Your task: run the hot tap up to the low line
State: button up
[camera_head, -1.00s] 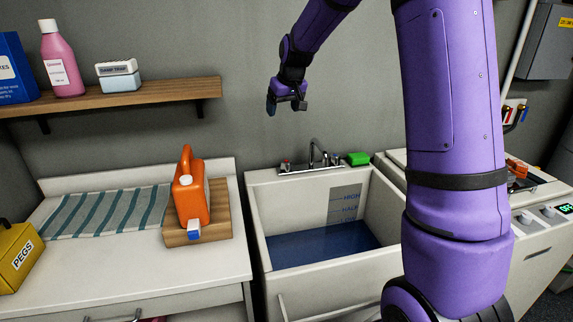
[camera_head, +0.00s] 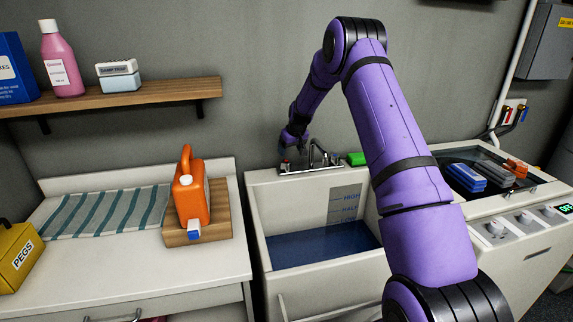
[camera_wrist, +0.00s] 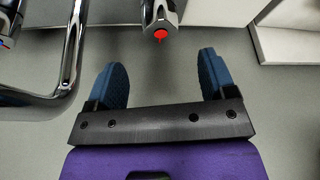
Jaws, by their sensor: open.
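The utility sink (camera_head: 262,215) holds blue-tinted water (camera_head: 315,245). A grey scale on its back wall (camera_head: 345,205) reads HIGH, HALF and a lowest mark; the water surface lies close to that lowest mark, exact level unclear. The chrome tap set (camera_head: 312,168) stands on the back rim; I see no stream from its spout. The hot tap (camera_head: 285,167), marked red, is at its left end. My gripper (camera_head: 293,143) is just above it. In the wrist view my gripper (camera_wrist: 163,75) is open and empty, with the red-marked tap (camera_wrist: 160,18) ahead, between the fingers' lines.
The spout (camera_wrist: 72,55) is close on the left in the wrist view. A green block (camera_head: 356,159) lies right of the taps. An orange jug (camera_head: 191,198) stands on the left counter. The washer (camera_head: 520,205) is at the right, partly behind my arm.

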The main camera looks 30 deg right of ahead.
aim_at(286, 162)
jog(key=x, duration=0.9)
jog(key=shift+f, duration=0.15)
jog(key=c, duration=0.9)
jog(key=shift+m, duration=0.4)
jog(key=m+h, duration=0.1)
jog(key=m, duration=0.2)
jog(key=shift+a+h, duration=0.1)
jog(key=shift+h, duration=0.2)
jog(key=shift+m+g+h, duration=0.3)
jog(key=shift+m+g, duration=0.1)
jog(key=shift+m, duration=0.5)
